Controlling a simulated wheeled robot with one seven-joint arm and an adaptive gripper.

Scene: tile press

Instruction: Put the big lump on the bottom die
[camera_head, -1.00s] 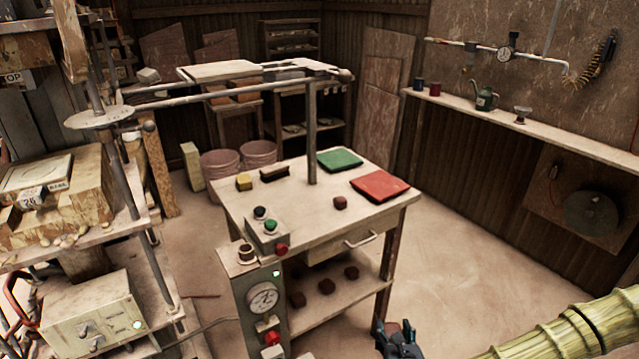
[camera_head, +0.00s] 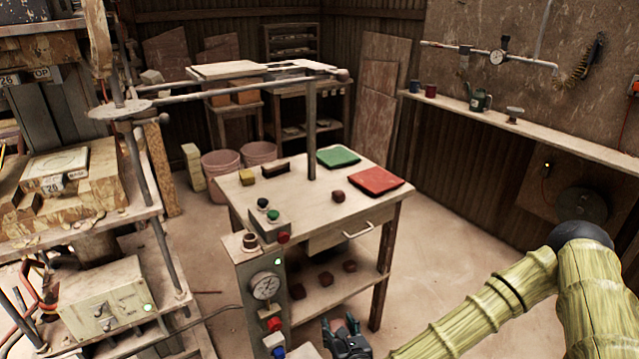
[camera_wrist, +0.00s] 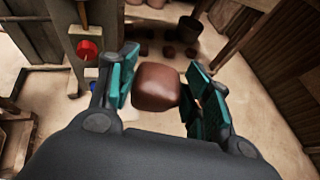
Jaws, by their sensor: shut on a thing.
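My gripper (camera_wrist: 160,95) is shut on a brown, rounded lump (camera_wrist: 156,86), which sits between the teal finger pads in the wrist view. The bottom die (camera_head: 58,162), a pale slab marked "26 BASE", lies on a worn block in the press at the left. Its upper face looks bare. My gripper is well to the right of it.
The worktable (camera_head: 300,215) holds a green mat (camera_head: 338,157), a red mat (camera_head: 376,181) and a small brown lump (camera_head: 338,196). Several lumps lie on its lower shelf. The gauge post (camera_head: 262,290) and press rods (camera_head: 150,220) stand between my gripper and the die.

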